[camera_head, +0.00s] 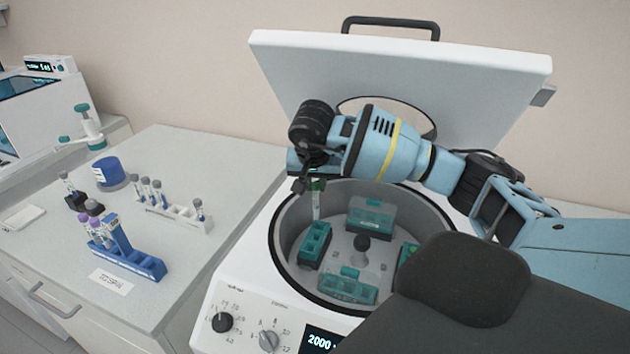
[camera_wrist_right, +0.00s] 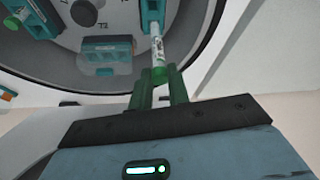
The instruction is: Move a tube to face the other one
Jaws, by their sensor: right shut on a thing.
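My right gripper (camera_head: 316,186) is shut on the green-capped top of a clear, labelled tube (camera_head: 316,205). The tube hangs upright above the left teal bucket (camera_head: 314,246) in the open centrifuge (camera_head: 287,250). In the right wrist view my fingers (camera_wrist_right: 160,88) grip the cap and the tube (camera_wrist_right: 157,48) points to a teal bucket (camera_wrist_right: 151,12); I cannot tell whether its tip is inside. Other teal buckets sit at the back (camera_head: 370,214), front (camera_head: 347,288) and right (camera_head: 406,257), the right one partly hidden. My left gripper is out of view.
The raised lid (camera_head: 480,75) stands behind my right arm. On the left bench (camera_head: 225,160) are a white rack (camera_head: 185,213) with tubes, a blue rack (camera_head: 140,262) and a blue round container (camera_head: 108,172). The rotor hub (camera_head: 362,243) is between the buckets.

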